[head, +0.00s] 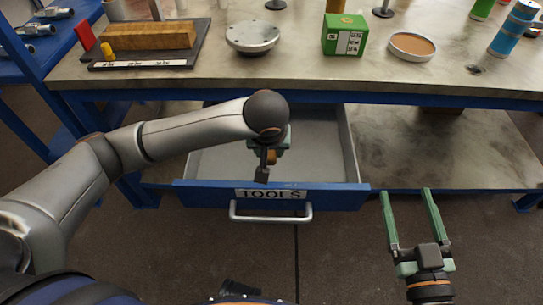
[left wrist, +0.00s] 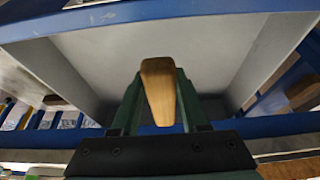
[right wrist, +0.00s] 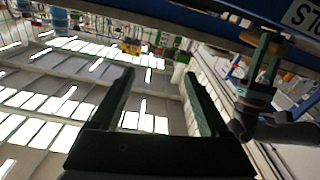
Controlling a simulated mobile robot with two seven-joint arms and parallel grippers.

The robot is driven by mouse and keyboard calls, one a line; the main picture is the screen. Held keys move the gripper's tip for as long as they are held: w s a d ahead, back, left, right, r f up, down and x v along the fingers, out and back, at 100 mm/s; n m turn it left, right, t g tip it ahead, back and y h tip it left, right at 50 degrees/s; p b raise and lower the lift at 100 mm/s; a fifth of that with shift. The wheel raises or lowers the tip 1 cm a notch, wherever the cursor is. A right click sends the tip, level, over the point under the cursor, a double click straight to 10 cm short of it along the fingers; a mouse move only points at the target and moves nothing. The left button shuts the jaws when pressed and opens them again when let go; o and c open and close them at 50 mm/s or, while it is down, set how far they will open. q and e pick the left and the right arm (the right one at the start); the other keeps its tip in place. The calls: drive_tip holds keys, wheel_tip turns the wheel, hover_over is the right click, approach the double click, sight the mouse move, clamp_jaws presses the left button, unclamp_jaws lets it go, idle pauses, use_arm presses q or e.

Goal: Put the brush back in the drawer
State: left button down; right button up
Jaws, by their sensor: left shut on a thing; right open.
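The drawer (head: 330,197) labelled TOOLS is pulled open under the bench, and its visible floor is bare. My left gripper (head: 268,157) is over the open drawer, behind its front panel. It is shut on the brush (head: 262,173), whose dark end points down in the head view. In the left wrist view the brush's wooden handle (left wrist: 159,92) is between the fingers, with the drawer's grey walls around it. I cannot tell whether the brush touches the drawer floor. My right gripper (head: 411,222) is open and empty, to the right of the drawer front.
The bench top (head: 290,70) above the drawer holds a wooden block (head: 150,36) on a dark board, a metal flange (head: 252,37), a green box (head: 344,35), a round dish (head: 412,46) and a blue bottle (head: 513,30). The drawer handle (head: 270,217) sticks out in front.

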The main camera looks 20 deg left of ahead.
use_arm(q)
drive_tip(key=w+f, duration=0.2)
drive_tip(key=w+f+b, duration=0.1)
drive_tip(key=f, duration=0.1)
drive_tip(key=w+a+f, duration=0.1)
drive_tip(key=w+f, duration=0.1)
drive_tip(key=shift+w+b, duration=0.3)
drive_tip(key=shift+b, duration=0.05)
drive_tip(key=x, duration=0.1)
drive_tip(key=b+x, duration=0.1)
drive_tip(key=x, duration=0.1)
drive_tip(key=shift+s+f, duration=0.25)
drive_tip(key=shift+s, duration=0.05)
drive_tip(key=shift+f, duration=0.15)
use_arm(e)
drive_tip(key=s+r+n+t+y, duration=0.2)
drive_tip(key=s+r+n+y, duration=0.1)
drive_tip(key=r, duration=0.5)
drive_tip(key=s+a+r+n+t+y, duration=0.1)
drive_tip(key=s+r+n+t+y, duration=0.1)
drive_tip(key=r+y, duration=0.3)
wheel_tip(320, 180, up, 3)
drive_tip(key=shift+s+a+f+n+t, duration=0.1)
drive_tip(key=shift+s+a+n+t, duration=0.2)
drive_tip(key=shift+s+n, duration=0.35)
use_arm(q)
drive_tip(key=shift+f, duration=0.2)
use_arm(e)
drive_tip(key=shift+n+y, duration=0.25)
drive_tip(key=shift+y, duration=0.05)
